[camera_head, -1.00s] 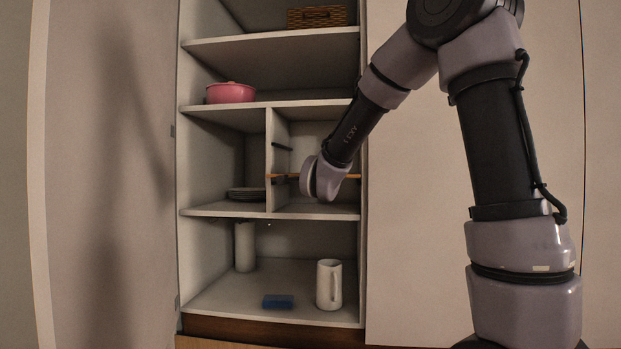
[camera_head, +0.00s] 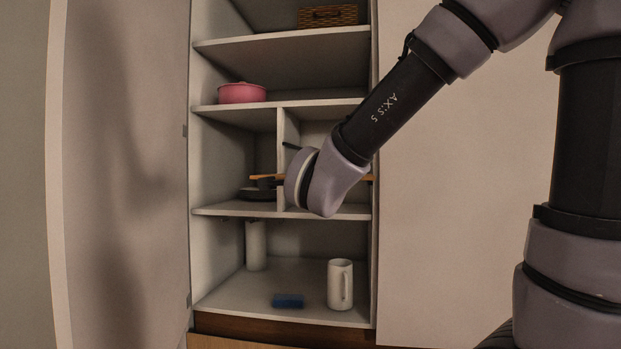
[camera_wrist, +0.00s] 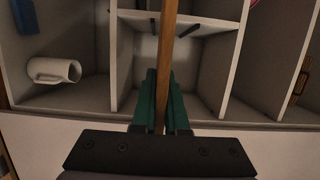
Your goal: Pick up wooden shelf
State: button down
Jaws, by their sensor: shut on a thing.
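The wooden shelf is a thin orange-brown board. In the head view its left end (camera_head: 262,177) shows in front of the upright divider, and its right end (camera_head: 370,177) shows at the cabinet's right side; my wrist hides its middle. In the wrist view the shelf (camera_wrist: 168,40) runs edge-on between the two green fingers. My gripper (camera_wrist: 164,82) is shut on it. In the head view my gripper's fingers are hidden behind my wrist.
The open white cabinet has a divider (camera_head: 281,130) at the middle level. A pink pot (camera_head: 242,93) and wicker basket (camera_head: 328,16) are above. Dark plates (camera_head: 257,194) sit left of the divider. A white mug (camera_head: 340,285) and blue block (camera_head: 288,300) are below.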

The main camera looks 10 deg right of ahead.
jog(key=s+a, duration=0.2)
jog(key=s, duration=0.6)
jog(key=s+a, duration=0.3)
jog(key=s, duration=0.6)
jog(key=shift+s+a, duration=0.2)
jog(key=shift+a, duration=0.1)
jog(key=shift+d, duration=0.1)
